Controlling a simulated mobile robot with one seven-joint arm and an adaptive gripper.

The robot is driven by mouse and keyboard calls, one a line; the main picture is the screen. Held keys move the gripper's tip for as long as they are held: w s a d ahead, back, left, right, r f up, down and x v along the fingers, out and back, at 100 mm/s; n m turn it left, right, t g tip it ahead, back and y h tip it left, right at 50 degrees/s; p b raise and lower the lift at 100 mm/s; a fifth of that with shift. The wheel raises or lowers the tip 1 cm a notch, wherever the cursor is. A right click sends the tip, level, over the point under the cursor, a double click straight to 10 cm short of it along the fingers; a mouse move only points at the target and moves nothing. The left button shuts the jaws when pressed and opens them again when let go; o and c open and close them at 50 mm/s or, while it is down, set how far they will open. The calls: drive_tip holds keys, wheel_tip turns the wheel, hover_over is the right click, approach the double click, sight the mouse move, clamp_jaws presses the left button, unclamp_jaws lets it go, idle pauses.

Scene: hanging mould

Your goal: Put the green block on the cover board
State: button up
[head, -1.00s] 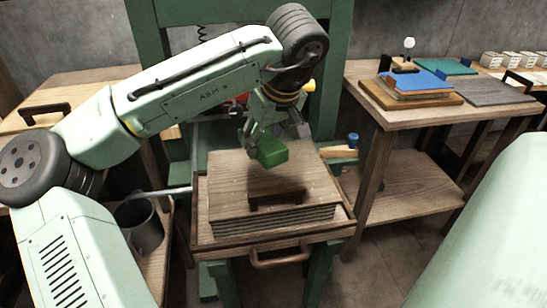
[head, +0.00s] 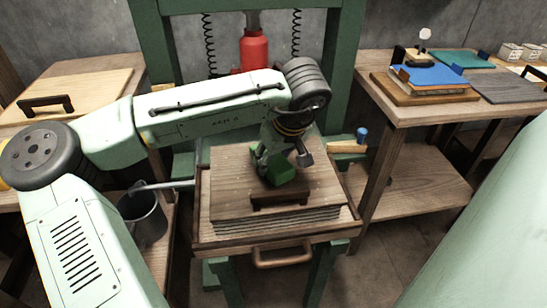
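The green block (head: 281,173) is at the wooden cover board (head: 232,190), just behind the board's dark handle. It looks slightly turned and appears to rest on the board, though my gripper hides part of it. My gripper (head: 284,164) points down over the block from above. Its fingers look spread, with the right finger apart from the block and the left finger beside it. The cover board lies on a stack of thin layers in a wooden tray (head: 207,240) with a front handle.
A green press frame (head: 340,60) with a red cylinder (head: 254,50) stands behind the tray. The right table (head: 395,115) holds a blue-topped stack (head: 430,77). A blue-knobbed wooden handle (head: 347,148) is right of the board.

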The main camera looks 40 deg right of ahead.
drive_tip(key=shift+f, duration=0.4)
drive_tip(key=shift+f, duration=0.15)
drive_tip(key=o, duration=1.2)
drive_tip(key=shift+r, duration=0.35)
drive_tip(key=b+v, duration=0.1)
drive_tip(key=v, duration=1)
drive_tip(key=shift+s+r+b, duration=0.2)
drive_tip(key=shift+r+b, duration=0.1)
drive_tip(key=shift+b, duration=0.1)
